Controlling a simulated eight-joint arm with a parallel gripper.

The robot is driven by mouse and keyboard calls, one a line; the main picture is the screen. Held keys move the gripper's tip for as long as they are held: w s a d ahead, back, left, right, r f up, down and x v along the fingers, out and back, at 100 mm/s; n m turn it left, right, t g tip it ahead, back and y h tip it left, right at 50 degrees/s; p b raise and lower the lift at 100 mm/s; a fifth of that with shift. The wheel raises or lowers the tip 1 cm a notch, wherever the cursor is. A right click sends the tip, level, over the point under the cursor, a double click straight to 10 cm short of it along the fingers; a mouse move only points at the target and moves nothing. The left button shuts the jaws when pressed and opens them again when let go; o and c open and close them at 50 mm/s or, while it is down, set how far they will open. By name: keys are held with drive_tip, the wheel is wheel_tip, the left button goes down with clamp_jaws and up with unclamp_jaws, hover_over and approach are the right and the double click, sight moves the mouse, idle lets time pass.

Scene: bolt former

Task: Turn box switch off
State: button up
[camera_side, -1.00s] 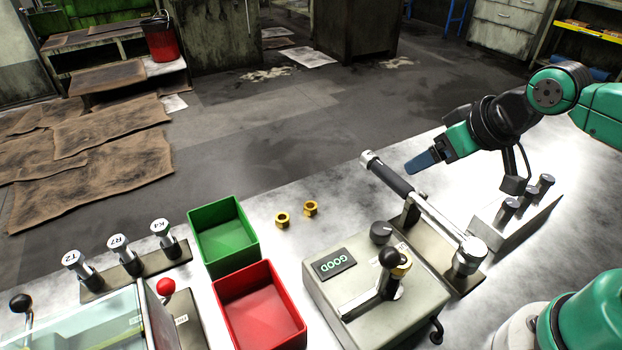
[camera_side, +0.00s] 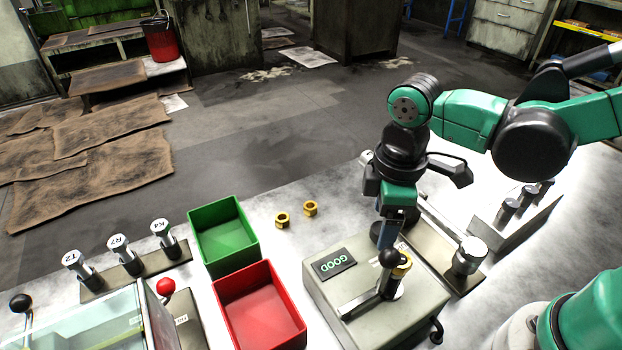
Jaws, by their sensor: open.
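The grey-white control box (camera_side: 350,295) stands on the bench at the lower middle. Its dark display (camera_side: 334,263) reads "GOOD" in green letters. A lever with a black ball knob (camera_side: 392,257) stands on top of the box, with a brass nut by it. My gripper (camera_side: 384,236) points down above the box's back edge, just behind the lever knob.
A green bin (camera_side: 223,236) and a red bin (camera_side: 260,306) stand left of the box. Two brass nuts (camera_side: 283,220) lie on the bench behind. Labelled bolts (camera_side: 123,250) stand in a rack at left. Dark pegs (camera_side: 509,209) stand in a block at right.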

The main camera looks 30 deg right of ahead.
drive_tip(key=shift+f, duration=0.75)
clamp_jaws()
drive_tip(key=shift+m, duration=0.4)
drive_tip(key=m, duration=0.3)
drive_tip(key=shift+m, duration=0.3)
drive_tip(key=m, duration=0.4)
drive_tip(key=shift+m, duration=0.3)
